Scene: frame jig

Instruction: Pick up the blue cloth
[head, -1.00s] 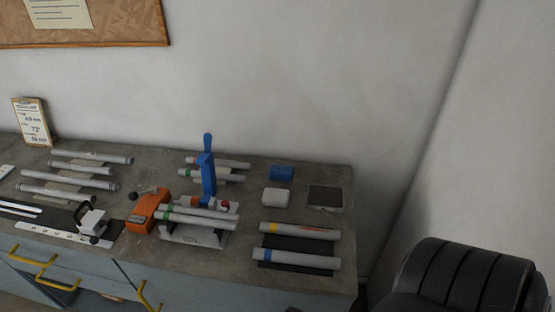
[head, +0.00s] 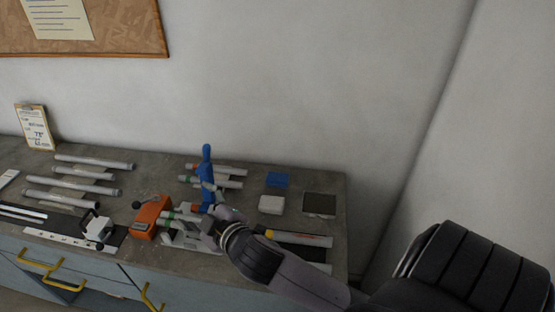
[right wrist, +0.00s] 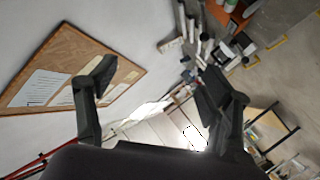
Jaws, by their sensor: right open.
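The blue cloth (head: 277,180) lies folded flat on the grey worktop, at the back right, behind a folded white cloth (head: 271,204). My right gripper (head: 214,196) is over the worktop to the left of the blue cloth and apart from it, in front of the upright blue handle. In the right wrist view the two fingers of this gripper (right wrist: 155,85) are spread wide with nothing between them. I cannot make out the blue cloth in that view. My left gripper is not in view.
A dark square tray (head: 319,205) lies right of the cloths. An upright blue handle (head: 207,165) and an orange device (head: 150,214) stand to the left. Several grey tubes (head: 90,172) lie across the bench. The wall is close behind.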

